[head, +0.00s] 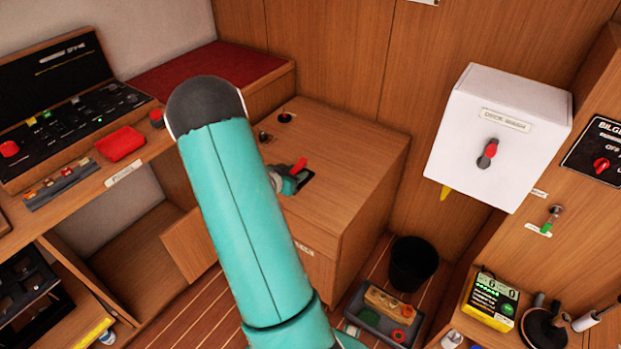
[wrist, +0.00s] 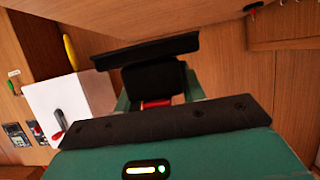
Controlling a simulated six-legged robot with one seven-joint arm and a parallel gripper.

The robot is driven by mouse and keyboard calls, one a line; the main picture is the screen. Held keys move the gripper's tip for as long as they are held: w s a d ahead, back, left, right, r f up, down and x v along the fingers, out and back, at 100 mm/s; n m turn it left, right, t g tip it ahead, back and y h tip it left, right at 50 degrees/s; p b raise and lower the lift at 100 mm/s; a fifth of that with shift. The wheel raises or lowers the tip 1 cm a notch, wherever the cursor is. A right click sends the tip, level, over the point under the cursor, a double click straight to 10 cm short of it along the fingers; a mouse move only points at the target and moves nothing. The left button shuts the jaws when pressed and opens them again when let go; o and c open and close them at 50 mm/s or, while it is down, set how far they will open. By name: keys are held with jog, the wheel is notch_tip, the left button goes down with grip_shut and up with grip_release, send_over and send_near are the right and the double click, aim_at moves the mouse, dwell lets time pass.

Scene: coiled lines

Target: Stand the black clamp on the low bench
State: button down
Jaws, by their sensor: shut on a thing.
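In the wrist view my gripper (wrist: 155,88) has two dark finger pads on a teal body. It is shut on the black clamp (wrist: 155,77), a dark block between the pads with a red part at its lower edge. The near pad hides some of the clamp. In the head view my teal arm covers the middle. Past it, a small teal and black end with a red piece shows over the wooden low bench (head: 350,150). I cannot tell whether the clamp touches the bench top.
A white deck wash box (head: 480,150) with a red-tipped lever hangs on the wall right of the bench. A black bin (head: 412,262) and a tray (head: 372,322) of small items stand on the floor. A black control panel (head: 75,115) is at left.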

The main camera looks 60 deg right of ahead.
send_over(310, 190)
notch_tip(310, 190, down, 7)
jog(key=shift+a+r, duration=0.15)
jog(key=shift+f, duration=1.7)
jog(key=shift+f, duration=0.15)
jog(key=c, duration=0.8)
grip_release()
jog(key=shift+c, duration=0.2)
jog(key=v, duration=1.2)
